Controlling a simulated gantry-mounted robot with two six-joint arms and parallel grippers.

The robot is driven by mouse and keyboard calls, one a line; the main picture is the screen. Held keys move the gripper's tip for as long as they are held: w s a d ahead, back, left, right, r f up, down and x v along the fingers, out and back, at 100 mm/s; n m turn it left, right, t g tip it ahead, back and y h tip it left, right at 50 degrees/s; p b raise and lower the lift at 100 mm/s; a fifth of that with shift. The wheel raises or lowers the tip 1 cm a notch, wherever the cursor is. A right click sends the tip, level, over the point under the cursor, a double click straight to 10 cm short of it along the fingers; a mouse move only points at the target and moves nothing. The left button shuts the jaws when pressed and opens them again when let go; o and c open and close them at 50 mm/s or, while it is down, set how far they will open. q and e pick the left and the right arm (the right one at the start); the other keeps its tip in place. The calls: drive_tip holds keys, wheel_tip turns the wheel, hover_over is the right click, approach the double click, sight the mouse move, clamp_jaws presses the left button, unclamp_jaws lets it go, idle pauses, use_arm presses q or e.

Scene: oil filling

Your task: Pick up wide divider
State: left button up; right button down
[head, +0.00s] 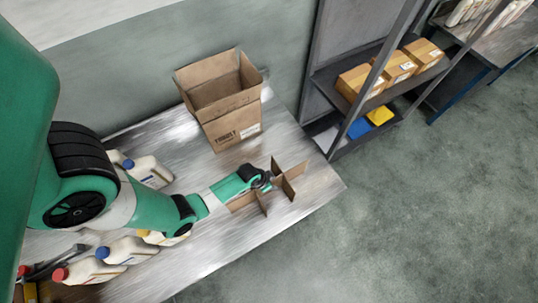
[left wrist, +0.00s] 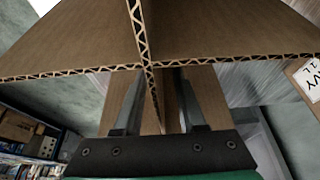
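The cardboard divider (head: 292,171) stands on the metal table as crossed brown panels, near the right end. My left gripper (head: 264,181) is at the top of the divider, over its crossing area. In the left wrist view the divider (left wrist: 215,35) fills the upper part, with corrugated edges meeting in a cross. The fingers of my left gripper (left wrist: 158,90) stand apart, one on each side of a panel, with gaps visible beside it. The gripper hides part of the divider in the head view. My right gripper is not in view.
An open cardboard box (head: 222,118) stands behind the divider on the metal table (head: 215,262). A shelf (head: 340,75) with small boxes is at the back right.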

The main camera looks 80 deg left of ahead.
use_arm(q)
drive_tip(key=shift+f, duration=0.25)
idle(0.4)
clamp_jaws()
idle(1.3)
